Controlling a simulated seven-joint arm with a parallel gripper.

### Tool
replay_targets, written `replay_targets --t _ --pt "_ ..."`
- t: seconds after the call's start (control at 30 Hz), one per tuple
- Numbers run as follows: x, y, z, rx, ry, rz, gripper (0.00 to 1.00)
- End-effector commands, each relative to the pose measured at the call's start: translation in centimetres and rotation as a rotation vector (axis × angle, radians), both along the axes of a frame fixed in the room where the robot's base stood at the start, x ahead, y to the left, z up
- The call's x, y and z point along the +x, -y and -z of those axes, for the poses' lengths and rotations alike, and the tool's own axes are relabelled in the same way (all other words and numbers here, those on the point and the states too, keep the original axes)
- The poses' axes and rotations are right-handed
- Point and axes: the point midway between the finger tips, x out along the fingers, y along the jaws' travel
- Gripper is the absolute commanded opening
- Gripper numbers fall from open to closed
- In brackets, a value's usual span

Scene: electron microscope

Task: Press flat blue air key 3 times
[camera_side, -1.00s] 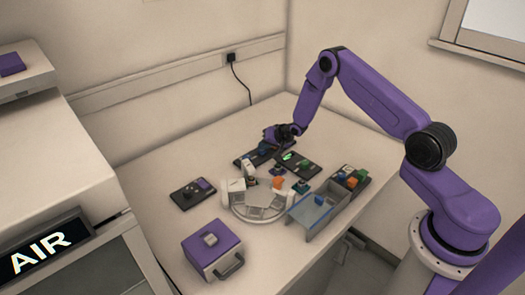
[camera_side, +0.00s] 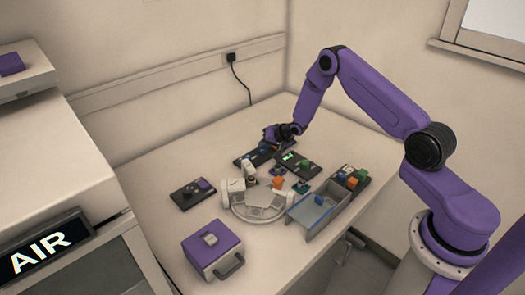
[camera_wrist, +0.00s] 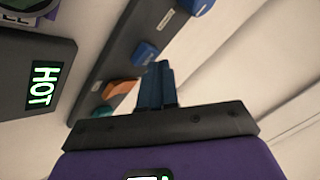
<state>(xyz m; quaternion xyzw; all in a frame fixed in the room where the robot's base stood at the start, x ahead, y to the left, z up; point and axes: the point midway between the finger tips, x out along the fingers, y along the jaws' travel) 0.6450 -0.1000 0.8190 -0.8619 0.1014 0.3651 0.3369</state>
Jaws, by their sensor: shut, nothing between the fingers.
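The dark control panel (camera_wrist: 115,60) runs diagonally through the wrist view and lies at the back of the table in the side view (camera_side: 243,161). It carries a blue key (camera_wrist: 145,51), a second blue piece (camera_wrist: 200,5) at the top edge, an orange key (camera_wrist: 122,86) and a teal key (camera_wrist: 101,112). I cannot tell from the labels which blue one is the air key. My gripper (camera_wrist: 158,66) is shut and empty, its tips over the panel just beside the nearer blue key. Contact cannot be made out. My gripper also shows in the side view (camera_side: 268,136).
A dark unit with a lit HOT display (camera_wrist: 42,87) stands left of the panel. In the side view, a round pale fixture (camera_side: 258,207), a clear-sided tray (camera_side: 313,219) and a purple box (camera_side: 212,250) stand nearer. A lit AIR sign (camera_side: 40,252) is at left.

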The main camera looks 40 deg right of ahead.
Motion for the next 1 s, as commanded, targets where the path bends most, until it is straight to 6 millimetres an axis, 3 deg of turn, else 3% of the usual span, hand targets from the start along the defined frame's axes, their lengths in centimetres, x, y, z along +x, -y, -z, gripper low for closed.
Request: replay_targets --t 0.73,1.0 --pt "0.1 0.0 -5.5 0.0 0.003 0.0 0.0" --pt "0.0 0.0 -6.0 0.0 0.0 0.0 0.0"
